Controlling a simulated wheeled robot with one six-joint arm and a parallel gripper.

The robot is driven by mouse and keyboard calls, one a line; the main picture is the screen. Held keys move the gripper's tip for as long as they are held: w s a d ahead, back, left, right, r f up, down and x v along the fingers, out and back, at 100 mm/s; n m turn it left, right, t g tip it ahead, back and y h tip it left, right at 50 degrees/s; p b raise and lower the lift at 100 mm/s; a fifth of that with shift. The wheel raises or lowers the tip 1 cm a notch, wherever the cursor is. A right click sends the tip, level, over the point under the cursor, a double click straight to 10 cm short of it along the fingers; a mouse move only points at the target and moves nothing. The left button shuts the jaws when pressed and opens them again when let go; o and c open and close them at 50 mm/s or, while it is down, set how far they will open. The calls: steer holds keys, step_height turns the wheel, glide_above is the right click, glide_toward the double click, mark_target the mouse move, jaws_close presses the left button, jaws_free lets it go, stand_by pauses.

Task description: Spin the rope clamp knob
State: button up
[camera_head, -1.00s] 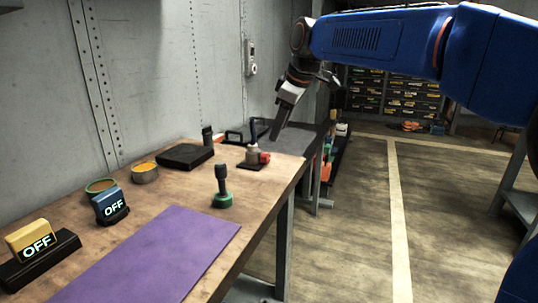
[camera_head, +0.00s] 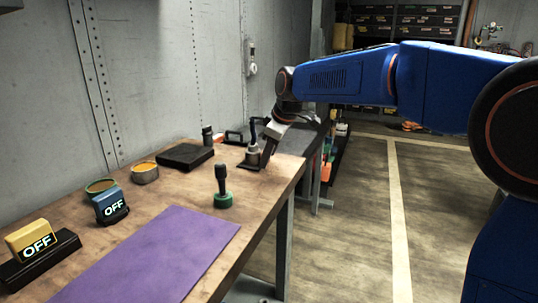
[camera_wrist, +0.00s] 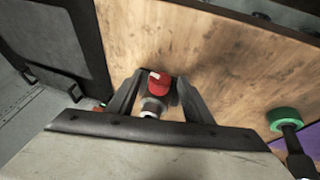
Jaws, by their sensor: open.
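The rope clamp (camera_head: 253,155) stands on a dark base near the far right end of the wooden table, with a dark blue upright part on top. Its red knob (camera_wrist: 159,82) sits on a light metal stem in the wrist view; in the head view my gripper hides it. My gripper (camera_head: 266,157) reaches down to the clamp's right side. In the wrist view, my gripper's two fingers stand apart on either side of the red knob and stem. I cannot tell whether either finger touches the knob.
A green-based post with a dark knob (camera_head: 221,178) stands nearer on the table (camera_head: 170,200), also in the wrist view (camera_wrist: 284,117). A black flat box (camera_head: 186,156), round tins, two OFF blocks and a purple mat (camera_head: 150,255) lie left and nearer. The riveted wall is behind.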

steer(key=c, duration=1.1)
steer(key=shift+o, duration=0.2)
steer(key=shift+w+g, duration=0.1)
steer(key=shift+g, duration=0.3)
steer(key=shift+w+d+m+g+y, duration=0.1)
steer(key=shift+w+m+g+y, duration=0.15)
steer(key=shift+g, duration=0.45)
steer(key=shift+w+d+m+g+y, duration=0.15)
steer(key=shift+g+y, duration=0.25)
steer(key=shift+g, duration=0.4)
steer(key=shift+w+a+m+g+y, duration=0.1)
steer(key=shift+m+g+y, duration=0.2)
steer(key=shift+g, duration=0.5)
